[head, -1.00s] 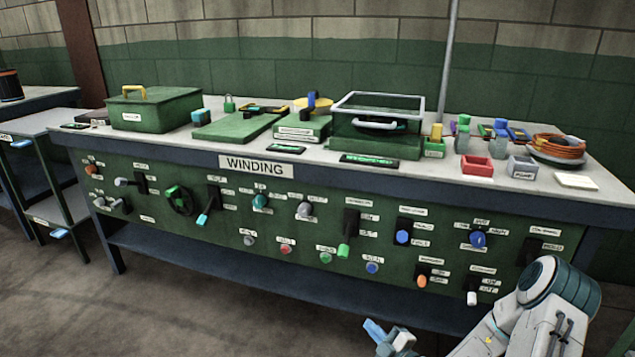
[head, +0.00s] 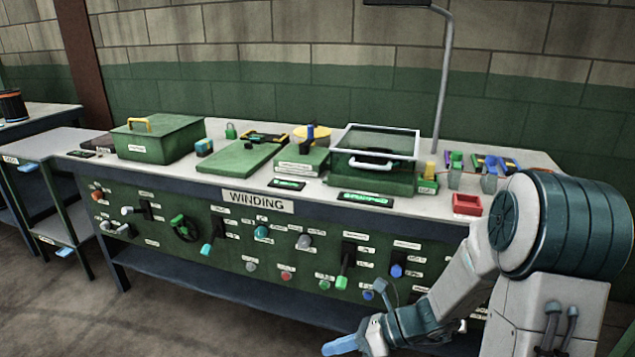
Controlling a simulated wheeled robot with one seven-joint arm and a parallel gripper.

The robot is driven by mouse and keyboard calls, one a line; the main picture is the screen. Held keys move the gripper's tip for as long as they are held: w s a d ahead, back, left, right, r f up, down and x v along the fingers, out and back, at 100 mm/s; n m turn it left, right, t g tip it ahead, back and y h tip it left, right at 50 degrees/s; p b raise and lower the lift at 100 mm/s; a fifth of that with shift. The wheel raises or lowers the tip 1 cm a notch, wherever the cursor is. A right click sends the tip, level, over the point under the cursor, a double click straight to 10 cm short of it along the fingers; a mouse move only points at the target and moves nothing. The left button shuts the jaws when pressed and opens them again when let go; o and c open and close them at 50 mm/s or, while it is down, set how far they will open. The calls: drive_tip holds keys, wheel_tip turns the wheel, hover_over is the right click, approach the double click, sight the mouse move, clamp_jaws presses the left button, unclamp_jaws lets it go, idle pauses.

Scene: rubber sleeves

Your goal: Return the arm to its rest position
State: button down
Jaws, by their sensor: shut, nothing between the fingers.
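My arm stands at the right of the head view, bent, with its forearm reaching down and left. My gripper (head: 341,346) is at the bottom of the picture, in front of the lower part of the bench, apart from it. Its blue fingers look together and nothing shows between them. The green bench (head: 140,262) marked WINDING spans the view, with levers, knobs and buttons on its front panel. My arm hides the right part of the panel and of the bench top.
On the bench top stand a green lidded box (head: 160,140), a clear-topped green case (head: 375,160), a red tray (head: 467,204) and a green board (head: 240,160). A grey side cart (head: 45,145) stands at the left. The floor (head: 50,305) at front left is clear.

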drive_tip(key=s+d+r+n+t+h+p, duration=0.1)
drive_tip(key=s+d+r+n+h+p, duration=0.2)
drive_tip(key=r+n, duration=0.5)
drive_tip(key=s+d+r+n+h+p, duration=0.4)
drive_tip(key=r+n+h+p, duration=0.1)
drive_tip(key=r+n, duration=0.3)
drive_tip(key=s+d+r+n+t+h+p, duration=0.1)
drive_tip(key=s+d+r+n+h+p, duration=0.2)
drive_tip(key=r+n, duration=0.5)
drive_tip(key=shift+s+d+r+n+t+h+p, duration=0.35)
drive_tip(key=shift+d+r+h+p, duration=0.4)
drive_tip(key=shift+p, duration=0.25)
drive_tip(key=shift+a+f, duration=0.1)
drive_tip(key=shift+a, duration=0.1)
